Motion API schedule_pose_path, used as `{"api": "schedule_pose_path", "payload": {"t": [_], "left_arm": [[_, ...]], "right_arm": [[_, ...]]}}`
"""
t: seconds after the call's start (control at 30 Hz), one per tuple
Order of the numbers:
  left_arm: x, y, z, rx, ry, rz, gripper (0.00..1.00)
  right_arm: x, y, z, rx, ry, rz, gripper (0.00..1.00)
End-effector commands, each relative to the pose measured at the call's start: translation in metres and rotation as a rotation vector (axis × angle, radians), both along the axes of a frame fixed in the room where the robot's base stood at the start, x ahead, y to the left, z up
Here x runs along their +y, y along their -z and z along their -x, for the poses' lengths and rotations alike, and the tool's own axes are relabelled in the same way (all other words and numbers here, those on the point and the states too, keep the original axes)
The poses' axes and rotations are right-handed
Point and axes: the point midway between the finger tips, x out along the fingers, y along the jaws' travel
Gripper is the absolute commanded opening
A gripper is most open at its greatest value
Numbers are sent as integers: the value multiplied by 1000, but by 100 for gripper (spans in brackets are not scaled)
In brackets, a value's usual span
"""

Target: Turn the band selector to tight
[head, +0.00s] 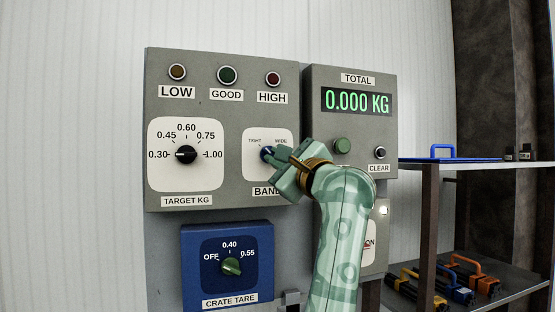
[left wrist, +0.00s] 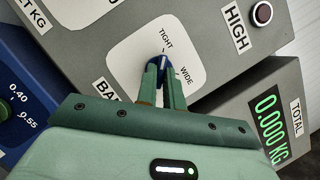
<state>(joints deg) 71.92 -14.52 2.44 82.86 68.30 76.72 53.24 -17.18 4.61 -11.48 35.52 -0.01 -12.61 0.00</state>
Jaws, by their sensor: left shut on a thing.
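The band selector is a small blue knob (head: 266,153) on a white plate (head: 254,164) marked TIGHT at left and WIDE at right, on the grey panel. My left gripper (head: 274,156) is at the knob, its fingers closed on its sides and covering part of it. In the left wrist view the knob (left wrist: 164,62) sits between the fingertips of the gripper (left wrist: 164,70). There its visible tip, with a pale mark, points up toward the TIGHT label, away from WIDE. My right gripper is not in view.
The target dial (head: 186,154) is left of the band plate, and the blue crate tare box (head: 227,265) is below. The total display (head: 356,101), a green button (head: 342,146) and the clear button (head: 380,152) are at right. Shelves (head: 470,163) stand further right.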

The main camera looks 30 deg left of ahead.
Motion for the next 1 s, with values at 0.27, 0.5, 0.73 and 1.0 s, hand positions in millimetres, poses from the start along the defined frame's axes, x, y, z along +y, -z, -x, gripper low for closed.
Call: {"api": "schedule_pose_path", "payload": {"t": [0.27, 0.5, 0.73, 1.0], "left_arm": [[0, 2, -1, 1, 2, 4, 31], [-1, 1, 0, 0, 2, 1, 31], [-28, 12, 11, 1, 6, 2, 31], [-92, 31, 40, 0, 3, 0, 31]], "right_arm": [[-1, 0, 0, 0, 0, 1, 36], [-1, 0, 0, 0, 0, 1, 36], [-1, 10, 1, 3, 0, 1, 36], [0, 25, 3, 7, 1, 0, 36]]}}
